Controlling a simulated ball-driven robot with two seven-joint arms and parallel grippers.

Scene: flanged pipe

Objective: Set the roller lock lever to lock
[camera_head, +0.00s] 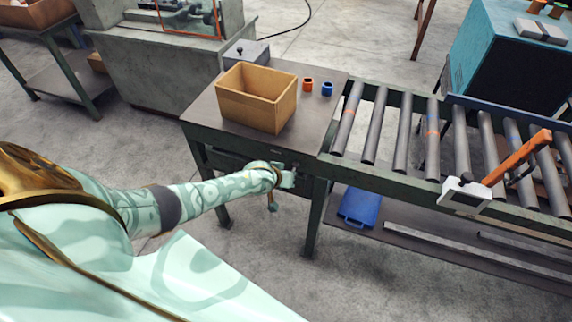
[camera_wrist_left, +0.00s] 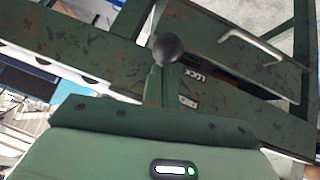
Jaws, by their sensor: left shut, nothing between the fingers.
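I cannot tell which setting the lever is at. My left gripper (camera_head: 286,180) is at the front of the table, below its top edge, shut and empty. Its fingertips are not clear in either view, so contact with the lever cannot be told. My right gripper is not in view.
A cardboard box (camera_head: 257,98) stands on the table (camera_head: 205,116), with an orange part (camera_head: 307,85) and a blue part (camera_head: 327,89) beside it. The roller conveyor (camera_head: 402,130) runs right, with an orange-handled tool (camera_head: 515,158) on it.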

